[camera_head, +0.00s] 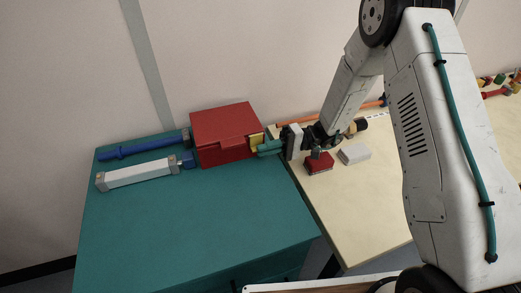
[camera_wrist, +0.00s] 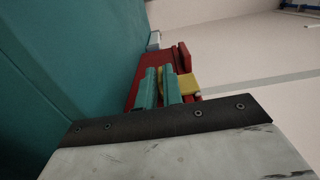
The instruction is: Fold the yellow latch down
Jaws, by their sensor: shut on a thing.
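The yellow latch (camera_head: 257,140) is on the right side of a red box (camera_head: 222,135) that sits on the teal cabinet. In the wrist view the yellow latch (camera_wrist: 188,84) shows beside and between the teal fingers, against the red box (camera_wrist: 151,80). My gripper (camera_head: 262,148) reaches in from the right with its teal fingertips at the latch. In the wrist view my gripper (camera_wrist: 167,84) has its two fingers close together, shut on the latch. The fingers hide part of the latch, so its exact angle is hard to tell.
The teal cabinet top (camera_head: 190,220) is clear in front. A blue rod tool (camera_head: 140,147) and a white cylinder (camera_head: 140,174) lie left of the box. A red block (camera_head: 318,163) and a whitish block (camera_head: 354,153) stand on the pale table (camera_head: 345,210) at right.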

